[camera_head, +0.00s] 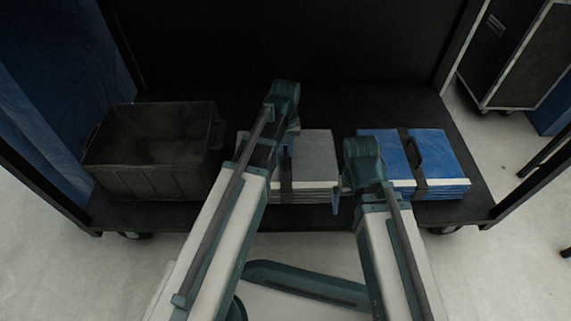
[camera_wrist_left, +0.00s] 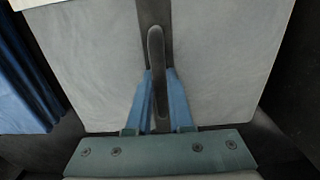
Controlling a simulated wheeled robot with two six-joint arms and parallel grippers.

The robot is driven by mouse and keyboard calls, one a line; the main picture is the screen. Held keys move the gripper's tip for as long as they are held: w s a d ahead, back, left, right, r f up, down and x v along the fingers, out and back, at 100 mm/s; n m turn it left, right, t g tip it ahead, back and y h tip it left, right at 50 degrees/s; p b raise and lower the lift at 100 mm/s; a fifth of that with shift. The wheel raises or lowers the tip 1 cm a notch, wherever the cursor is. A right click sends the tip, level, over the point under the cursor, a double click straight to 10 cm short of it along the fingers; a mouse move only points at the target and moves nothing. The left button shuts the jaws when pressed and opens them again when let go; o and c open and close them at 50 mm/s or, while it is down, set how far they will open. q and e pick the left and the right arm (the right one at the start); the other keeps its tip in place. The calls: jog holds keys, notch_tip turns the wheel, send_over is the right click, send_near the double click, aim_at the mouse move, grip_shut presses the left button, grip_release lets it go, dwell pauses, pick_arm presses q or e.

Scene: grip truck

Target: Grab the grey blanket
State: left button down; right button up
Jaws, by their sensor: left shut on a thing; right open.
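The grey blanket (camera_head: 318,155) is a folded stack with a dark strap around it. It lies on the middle of the black cart's deck, partly covered by my left arm. In the left wrist view the grey blanket (camera_wrist_left: 225,55) fills most of the picture, with its dark strap handle (camera_wrist_left: 155,45) running down the middle. My left gripper (camera_wrist_left: 160,88) is shut on this handle, a blue finger on each side. In the head view my left gripper (camera_head: 288,150) is over the blanket. My right gripper (camera_head: 338,198) is open at the blanket's front right corner, its fingers partly hidden.
A black open bin (camera_head: 150,182) stands left of the grey blanket. A strapped blue blanket (camera_head: 450,150) lies to the right. The black cart deck (camera_head: 225,213) has upright posts at its sides. A dark case (camera_head: 515,55) stands on the floor at the back right.

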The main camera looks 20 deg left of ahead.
pick_arm(q)
jog(key=shift+r, duration=0.1)
dwell(0.3)
notch_tip(320, 180, up, 28)
jog(key=p, duration=2.8)
